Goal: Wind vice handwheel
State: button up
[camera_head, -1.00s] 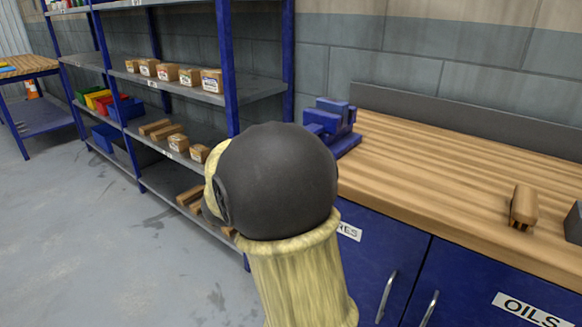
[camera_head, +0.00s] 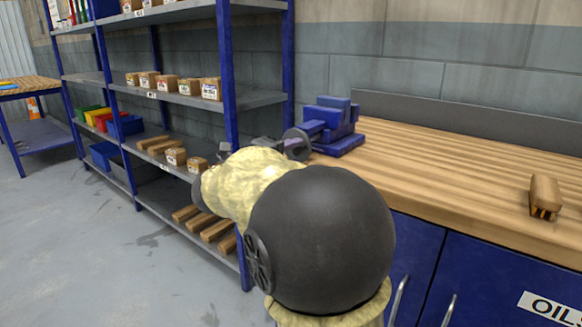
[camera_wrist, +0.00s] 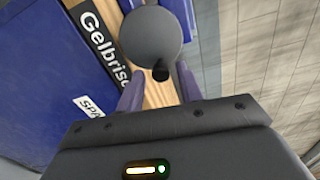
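The blue vice (camera_head: 338,122) stands on the left end of the wooden workbench. Its grey round handwheel (camera_head: 297,144) faces left, partly hidden behind my arm. In the wrist view the handwheel (camera_wrist: 150,36) shows face-on as a dark disc, with a dark knob (camera_wrist: 160,72) at its lower edge. My gripper (camera_wrist: 159,72) is open, its two bluish fingers spread apart. The knob appears between the fingertips in the picture; I cannot tell whether it lies in their depth, and no contact shows. In the head view my arm hides most of the gripper.
The workbench top (camera_head: 440,165) is mostly clear. A wooden brush (camera_head: 545,196) lies at its right. Blue shelving (camera_head: 180,95) with boxes and bins stands left of the bench. The floor at left (camera_head: 70,230) is free.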

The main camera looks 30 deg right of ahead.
jog(key=shift+f+m+b, duration=0.25)
jog(key=shift+m+b, duration=0.25)
jog(key=shift+b, duration=0.55)
jog(key=m+b, duration=0.4)
jog(key=b, duration=0.2)
jog(key=shift+m, duration=0.3)
jog(key=shift+m+b, duration=0.4)
jog(key=shift+b, duration=0.3)
jog(key=shift+r, duration=0.3)
jog(key=shift+f+m, duration=0.1)
jog(key=shift+m, duration=0.2)
